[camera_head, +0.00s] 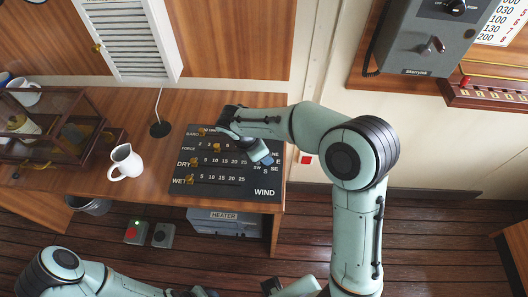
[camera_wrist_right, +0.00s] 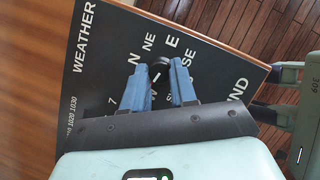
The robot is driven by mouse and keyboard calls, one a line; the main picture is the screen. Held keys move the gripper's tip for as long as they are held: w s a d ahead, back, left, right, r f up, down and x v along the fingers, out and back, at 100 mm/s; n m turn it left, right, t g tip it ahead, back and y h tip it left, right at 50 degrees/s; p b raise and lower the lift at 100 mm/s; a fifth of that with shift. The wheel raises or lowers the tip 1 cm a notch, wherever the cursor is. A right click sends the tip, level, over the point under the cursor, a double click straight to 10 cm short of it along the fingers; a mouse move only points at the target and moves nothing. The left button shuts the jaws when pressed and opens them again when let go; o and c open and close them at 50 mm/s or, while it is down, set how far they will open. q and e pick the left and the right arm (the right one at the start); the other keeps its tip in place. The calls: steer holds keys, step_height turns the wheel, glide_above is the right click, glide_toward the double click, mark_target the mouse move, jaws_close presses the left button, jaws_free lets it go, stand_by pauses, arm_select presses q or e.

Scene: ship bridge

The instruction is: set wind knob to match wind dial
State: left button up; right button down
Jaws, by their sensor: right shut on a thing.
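The dark weather panel (camera_head: 225,190) lies on the wooden desk, with rows of numbers and the word WIND at its lower right. My right gripper (camera_head: 265,158) reaches over its right part. In the right wrist view, the blue fingers of my right gripper (camera_wrist_right: 160,80) are closed on the small black wind knob (camera_wrist_right: 160,62), among compass letters such as NE, E and S. A short white mark shows between the fingers; I cannot read its direction surely. In the head view the knob is hidden by the gripper. I cannot make out a wind dial.
Several brass sliders (camera_head: 195,161) stand on the panel's left part. A white jug (camera_head: 125,162) and a glass-sided wooden case (camera_head: 50,125) stand to the left. A grey telephone box (camera_head: 428,45) hangs at upper right. A heater (camera_head: 225,222) sits below the desk.

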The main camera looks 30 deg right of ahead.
steer(key=n+t, duration=0.1)
steer(key=n, duration=0.2)
steer(key=shift+s+n, duration=0.15)
steer(key=shift+n, duration=0.25)
steer(key=n+t+p, duration=0.1)
steer(key=n, duration=0.1)
steer(key=shift+s+d+n+y, duration=0.1)
steer(key=shift+n+y, duration=0.2)
steer(key=shift+n, duration=0.1)
arm_select(q)
steer(key=w+r, duration=0.1)
steer(key=w+r+p, duration=0.1)
steer(key=r, duration=0.1)
steer(key=shift+w+r, duration=0.2)
steer(key=shift+w, duration=0.15)
arm_select(e)
steer(key=n, duration=0.2)
steer(key=n+t+y, duration=0.1)
steer(key=n, duration=0.1)
steer(key=shift+s+d+n+t, duration=0.1)
steer(key=shift+n+t, duration=0.2)
steer(key=shift+n, duration=0.1)
arm_select(q)
steer(key=shift+w+p, duration=0.1)
steer(key=shift+p, duration=0.2)
arm_select(e)
steer(key=shift+n+y, duration=0.3)
steer(key=c, duration=0.9)
jaws_free()
